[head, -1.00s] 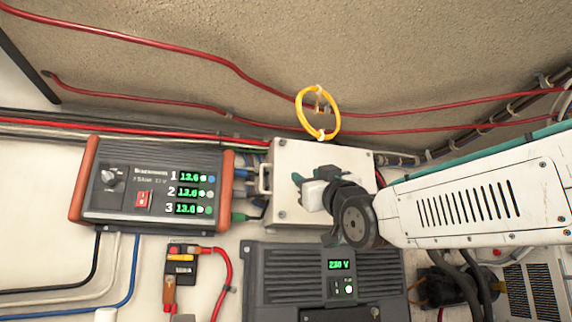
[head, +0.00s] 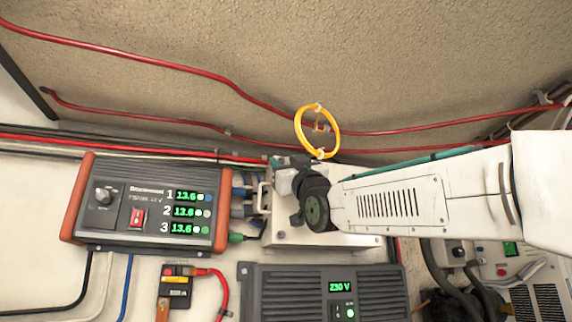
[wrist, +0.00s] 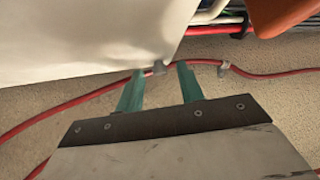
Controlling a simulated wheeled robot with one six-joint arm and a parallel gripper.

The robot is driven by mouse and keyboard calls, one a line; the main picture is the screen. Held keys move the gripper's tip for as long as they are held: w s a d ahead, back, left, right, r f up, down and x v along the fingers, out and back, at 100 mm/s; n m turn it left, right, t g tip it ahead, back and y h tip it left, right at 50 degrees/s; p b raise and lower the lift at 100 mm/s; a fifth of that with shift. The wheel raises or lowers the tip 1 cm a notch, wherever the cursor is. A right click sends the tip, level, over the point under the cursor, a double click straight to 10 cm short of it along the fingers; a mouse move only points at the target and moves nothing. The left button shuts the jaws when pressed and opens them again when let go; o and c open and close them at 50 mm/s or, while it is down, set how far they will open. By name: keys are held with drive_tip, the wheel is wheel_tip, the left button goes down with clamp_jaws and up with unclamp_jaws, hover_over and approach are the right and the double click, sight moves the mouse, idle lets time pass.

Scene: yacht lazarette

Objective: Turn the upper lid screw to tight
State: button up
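The white box with the lid (head: 345,239) is on the wall, mostly behind my arm in the head view. A lower lid screw (head: 281,235) shows at its lower left corner. My gripper (head: 275,163) is at the box's upper left corner and hides the upper screw there. In the wrist view, my gripper's two teal fingers (wrist: 160,69) stand apart beside the white box's edge (wrist: 85,40). No contact is clear.
A yellow ring (head: 318,131) hangs just above my gripper. Red cables (head: 190,122) run along the wall above. An orange-ended charger (head: 150,205) is left of the box, with plugs between them. A dark inverter (head: 300,290) is just below.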

drive_tip(key=shift+c, duration=0.4)
clamp_jaws()
drive_tip(key=shift+h, duration=0.3)
